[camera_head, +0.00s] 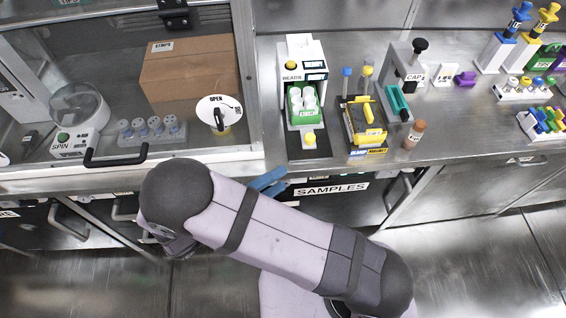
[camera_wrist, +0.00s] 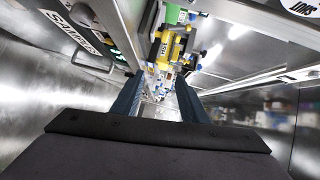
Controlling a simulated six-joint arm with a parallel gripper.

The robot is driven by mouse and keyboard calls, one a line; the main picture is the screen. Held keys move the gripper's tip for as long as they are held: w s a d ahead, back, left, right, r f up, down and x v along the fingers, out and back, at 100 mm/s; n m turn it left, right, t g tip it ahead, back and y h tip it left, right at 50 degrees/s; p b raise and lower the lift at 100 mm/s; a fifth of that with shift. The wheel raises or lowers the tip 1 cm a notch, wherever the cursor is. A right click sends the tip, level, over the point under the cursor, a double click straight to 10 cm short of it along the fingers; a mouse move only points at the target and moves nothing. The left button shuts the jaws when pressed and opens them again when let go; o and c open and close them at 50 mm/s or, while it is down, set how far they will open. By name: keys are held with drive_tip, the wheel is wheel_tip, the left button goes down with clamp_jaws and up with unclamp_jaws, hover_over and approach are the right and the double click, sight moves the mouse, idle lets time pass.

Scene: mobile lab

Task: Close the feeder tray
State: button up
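The white feeder (camera_head: 301,60) stands on the counter in the head view, with labels on its front. A dark tray (camera_head: 309,151) sticks out from it toward the counter's front edge and has a yellow knob (camera_head: 309,139) near its front end. A green holder (camera_head: 304,112) with white vials sits behind the knob. My gripper shows as blue fingers (camera_head: 268,182) in front of the counter edge, below and left of the tray, partly hidden by my arm. In the wrist view, my gripper (camera_wrist: 158,98) has its two fingers apart with nothing held between them.
Left is a cabinet with a black handle (camera_head: 116,158), a cardboard box (camera_head: 188,69) and a centrifuge (camera_head: 77,118). A SAMPLES drawer (camera_head: 330,190) is below the counter.

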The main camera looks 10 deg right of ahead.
drive_tip(key=s+d+f+m+g+y+p, duration=0.1)
drive_tip(key=s+d+f+m+g+p, duration=0.2)
drive_tip(key=d+m+g, duration=0.6)
wheel_tip(320, 180, up, 11)
drive_tip(key=m+y+p, duration=0.5)
drive_tip(key=m+y, duration=0.8)
drive_tip(key=m, duration=1.3)
hover_over(310, 136)
drive_tip(key=shift+s, duration=0.1)
drive_tip(key=shift+f+p, duration=0.9)
drive_tip(key=shift+f, duration=2.9)
